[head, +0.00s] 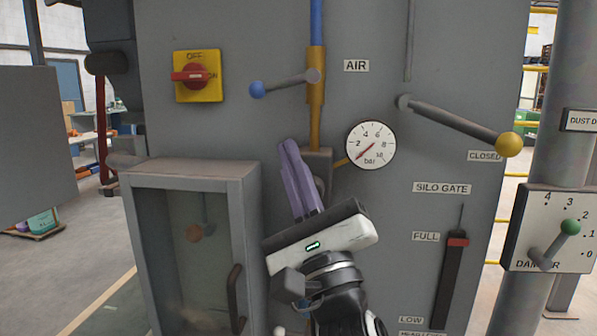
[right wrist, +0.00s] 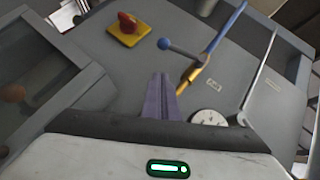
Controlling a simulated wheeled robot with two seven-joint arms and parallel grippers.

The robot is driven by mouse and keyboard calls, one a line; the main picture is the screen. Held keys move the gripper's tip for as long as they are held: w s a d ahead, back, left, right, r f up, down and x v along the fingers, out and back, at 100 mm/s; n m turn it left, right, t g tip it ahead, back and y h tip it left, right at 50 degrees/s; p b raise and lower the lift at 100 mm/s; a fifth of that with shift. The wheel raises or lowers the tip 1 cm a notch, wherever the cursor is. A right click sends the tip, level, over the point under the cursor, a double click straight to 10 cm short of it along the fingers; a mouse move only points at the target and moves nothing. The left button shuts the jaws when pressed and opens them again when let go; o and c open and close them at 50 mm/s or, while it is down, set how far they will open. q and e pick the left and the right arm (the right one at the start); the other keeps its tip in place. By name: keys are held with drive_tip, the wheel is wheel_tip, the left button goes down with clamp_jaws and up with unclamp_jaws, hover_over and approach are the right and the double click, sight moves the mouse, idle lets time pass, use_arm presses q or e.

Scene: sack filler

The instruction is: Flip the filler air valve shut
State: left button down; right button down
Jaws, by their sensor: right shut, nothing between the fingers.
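The air valve lever is a grey handle with a blue ball (head: 257,89), on the brass and blue pipe (head: 316,95) beside the AIR label (head: 356,66). It points left, across the pipe, with the ball slightly lower than its pivot. It also shows in the right wrist view, where the blue ball (right wrist: 164,44) is just beyond my fingers. My right gripper (head: 288,146) has its purple fingers together, empty, below the lever and apart from it. It also shows in the right wrist view (right wrist: 161,78). My left gripper is not in view.
A pressure gauge (head: 371,145) sits right of the pipe, its needle near the low end. A red rotary switch (head: 196,75) is at upper left. A yellow-ball lever (head: 509,144) sticks out at right by the CLOSED label. A glass-doored box (head: 190,170) projects at lower left.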

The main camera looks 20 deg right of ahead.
sight(284, 83)
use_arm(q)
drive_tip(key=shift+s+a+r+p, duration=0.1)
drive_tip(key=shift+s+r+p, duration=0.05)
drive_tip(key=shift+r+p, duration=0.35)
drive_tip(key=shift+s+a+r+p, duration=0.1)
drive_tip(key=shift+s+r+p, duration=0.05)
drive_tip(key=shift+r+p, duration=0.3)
use_arm(e)
drive_tip(key=w+a+r, duration=0.1)
drive_tip(key=w+r, duration=0.3)
drive_tip(key=r, duration=0.1)
drive_tip(key=shift+a+r, duration=0.35)
drive_tip(key=shift+s, duration=0.1)
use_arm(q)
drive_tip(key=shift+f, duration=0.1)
